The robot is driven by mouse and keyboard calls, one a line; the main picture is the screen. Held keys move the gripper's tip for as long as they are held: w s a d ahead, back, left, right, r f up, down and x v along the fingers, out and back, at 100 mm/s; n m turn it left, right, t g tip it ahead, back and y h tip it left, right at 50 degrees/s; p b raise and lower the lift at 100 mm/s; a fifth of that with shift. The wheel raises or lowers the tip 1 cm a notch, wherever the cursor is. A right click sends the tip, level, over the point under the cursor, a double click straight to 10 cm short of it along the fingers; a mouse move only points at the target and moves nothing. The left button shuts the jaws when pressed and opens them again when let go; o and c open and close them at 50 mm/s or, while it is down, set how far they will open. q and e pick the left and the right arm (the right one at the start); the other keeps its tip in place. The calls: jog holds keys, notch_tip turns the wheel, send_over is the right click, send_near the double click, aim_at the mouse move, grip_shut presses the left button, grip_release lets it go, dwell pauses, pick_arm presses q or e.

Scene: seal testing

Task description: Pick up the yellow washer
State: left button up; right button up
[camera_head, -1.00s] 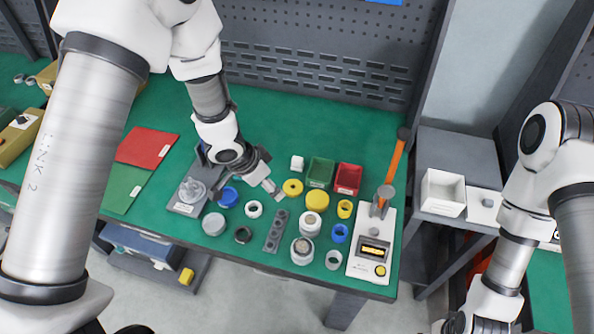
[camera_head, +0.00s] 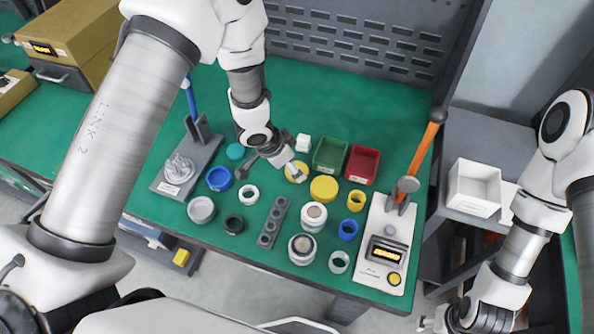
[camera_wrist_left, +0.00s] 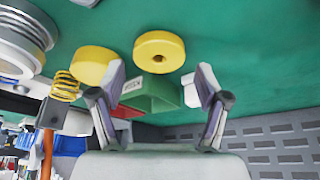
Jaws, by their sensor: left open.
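The yellow washer (camera_head: 297,177), a thick ring, lies on the green bench and is partly covered by my left gripper (camera_head: 290,170) in the head view. In the left wrist view the yellow washer (camera_wrist_left: 160,44) shows its small central hole and appears ahead of the open, empty fingers of my left gripper (camera_wrist_left: 162,75), apart from them. A wider yellow disc (camera_head: 324,188) lies just right of it; it also shows in the wrist view (camera_wrist_left: 90,66), partly behind a finger. My right gripper (camera_head: 455,322) is at the bottom edge, its jaws unclear.
A green bin (camera_head: 330,154) and a red bin (camera_head: 362,166) stand just behind. A tester with an orange lever (camera_head: 424,155) stands at right.

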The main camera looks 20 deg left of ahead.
aim_at(303, 166)
pick_arm(q)
jog(key=shift+x, duration=1.25)
jog(key=shift+w+f, duration=0.1)
jog(key=shift+f, duration=0.1)
jog(key=shift+d+r, duration=0.1)
jog(key=c, duration=0.6)
